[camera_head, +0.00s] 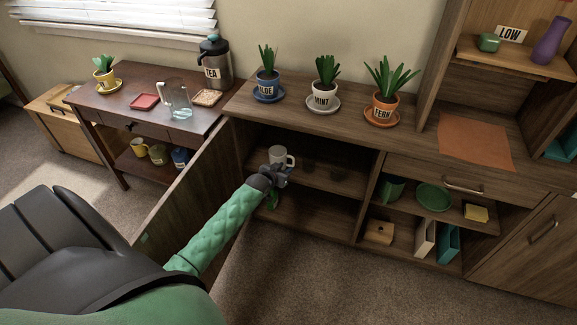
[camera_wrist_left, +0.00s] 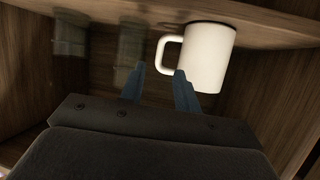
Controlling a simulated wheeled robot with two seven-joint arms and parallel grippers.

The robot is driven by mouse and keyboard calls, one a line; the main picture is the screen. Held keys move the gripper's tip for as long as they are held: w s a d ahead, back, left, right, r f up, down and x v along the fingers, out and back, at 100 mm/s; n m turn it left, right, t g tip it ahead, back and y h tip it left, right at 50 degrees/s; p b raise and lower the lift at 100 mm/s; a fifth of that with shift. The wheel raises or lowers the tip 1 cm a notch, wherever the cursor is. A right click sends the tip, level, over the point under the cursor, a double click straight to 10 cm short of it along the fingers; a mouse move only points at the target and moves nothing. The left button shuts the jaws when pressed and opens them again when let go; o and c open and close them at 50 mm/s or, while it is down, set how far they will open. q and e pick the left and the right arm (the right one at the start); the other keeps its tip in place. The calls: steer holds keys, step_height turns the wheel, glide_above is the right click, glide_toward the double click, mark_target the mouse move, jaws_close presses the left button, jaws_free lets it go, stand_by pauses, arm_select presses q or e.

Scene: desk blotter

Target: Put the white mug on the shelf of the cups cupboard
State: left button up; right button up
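The white mug (camera_head: 278,156) stands upright on the upper shelf (camera_head: 325,178) of the open cupboard, near its left side. In the left wrist view the mug (camera_wrist_left: 209,58) has its handle pointing left. My left gripper (camera_head: 283,172) is at the cupboard opening, just in front of the mug. In the left wrist view its two blue fingers (camera_wrist_left: 159,72) are apart, with the tips close to the handle; nothing is visibly clamped between them. Whether a finger touches the mug I cannot tell. My right gripper is not in view.
Two dim see-through cups (camera_wrist_left: 130,45) stand on the shelf beside the mug. The cupboard door (camera_head: 185,195) hangs open to the left. Potted plants, including one marked MINT (camera_head: 324,96), stand on the top. The lower cupboard space (camera_head: 310,215) looks empty.

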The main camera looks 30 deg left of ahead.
arm_select(q)
steer(key=shift+v, duration=2.95)
steer(key=s+d+f+m+g+h, duration=0.1)
steer(key=s+d+f+g, duration=0.1)
steer(key=s+d+f, duration=0.55)
steer(key=s+d+f+m+g+h, duration=0.1)
steer(key=s+d+f+g+h, duration=0.15)
steer(key=s+d, duration=0.95)
steer(key=s+d+g, duration=0.1)
steer(key=s+d, duration=0.6)
steer(key=d, duration=0.4)
steer(key=s+d+g+h, duration=0.1)
steer(key=s+d+g, duration=0.1)
steer(key=s+d, duration=0.6)
steer(key=d, duration=0.3)
steer(key=shift+s+d+m, duration=0.3)
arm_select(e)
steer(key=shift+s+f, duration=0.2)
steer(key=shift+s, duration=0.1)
arm_select(q)
steer(key=shift+f, duration=0.15)
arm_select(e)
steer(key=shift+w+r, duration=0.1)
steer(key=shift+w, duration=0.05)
